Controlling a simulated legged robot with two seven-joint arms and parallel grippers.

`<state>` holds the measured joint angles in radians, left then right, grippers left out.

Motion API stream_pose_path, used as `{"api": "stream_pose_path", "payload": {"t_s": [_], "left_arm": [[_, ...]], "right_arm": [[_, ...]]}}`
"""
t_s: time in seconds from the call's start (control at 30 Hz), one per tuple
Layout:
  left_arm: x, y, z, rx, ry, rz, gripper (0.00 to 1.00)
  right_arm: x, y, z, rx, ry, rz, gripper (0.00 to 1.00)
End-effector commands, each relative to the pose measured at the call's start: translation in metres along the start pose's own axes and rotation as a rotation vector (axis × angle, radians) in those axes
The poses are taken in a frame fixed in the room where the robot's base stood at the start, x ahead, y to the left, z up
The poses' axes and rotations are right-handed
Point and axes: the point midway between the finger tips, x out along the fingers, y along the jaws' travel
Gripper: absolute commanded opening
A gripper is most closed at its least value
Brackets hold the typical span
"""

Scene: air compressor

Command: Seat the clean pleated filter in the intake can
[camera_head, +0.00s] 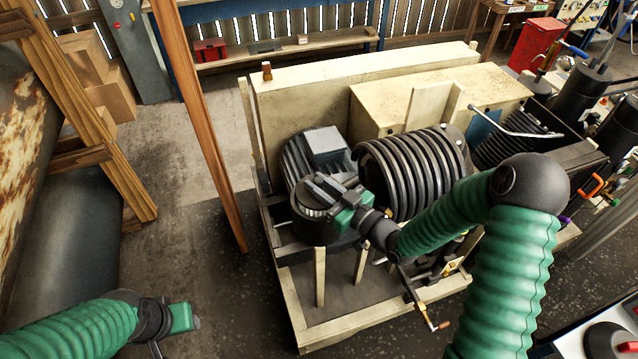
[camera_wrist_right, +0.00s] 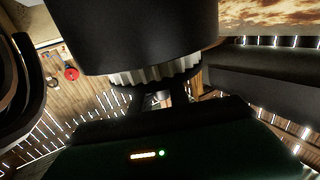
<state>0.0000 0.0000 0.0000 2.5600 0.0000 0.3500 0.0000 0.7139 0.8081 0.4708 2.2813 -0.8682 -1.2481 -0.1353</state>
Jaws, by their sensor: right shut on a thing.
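The black round intake can (camera_head: 312,228) stands at the left front of the compressor. The pale pleated filter (camera_head: 305,204) shows at the can's open top. My right gripper (camera_head: 328,192) reaches over the can from the right and is shut on the filter. In the right wrist view the pleats (camera_wrist_right: 160,73) show as a strip beside the rim of the dark can (camera_wrist_right: 150,35); most of the filter is hidden inside it. How deep it sits I cannot tell. My left gripper (camera_head: 182,318) is low at the left, away from the can; its jaw opening is unclear.
A ribbed black cylinder (camera_head: 415,170) and a grey box (camera_head: 325,146) stand close behind the can. A wooden post (camera_head: 205,120) rises to its left. A crank handle (camera_head: 425,308) hangs at the front right. Dark floor (camera_head: 220,290) lies open at the left.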

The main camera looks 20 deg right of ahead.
Motion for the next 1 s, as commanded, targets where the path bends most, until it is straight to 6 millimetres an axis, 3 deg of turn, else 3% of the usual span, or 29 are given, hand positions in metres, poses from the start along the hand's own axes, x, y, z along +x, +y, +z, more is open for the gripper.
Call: {"api": "stream_pose_path", "payload": {"t_s": [1.0], "left_arm": [[0.022,0.0,0.005,0.0,0.0,0.0,0.42]], "right_arm": [[0.0,0.0,0.026,-0.001,0.002,0.0,0.0]]}}
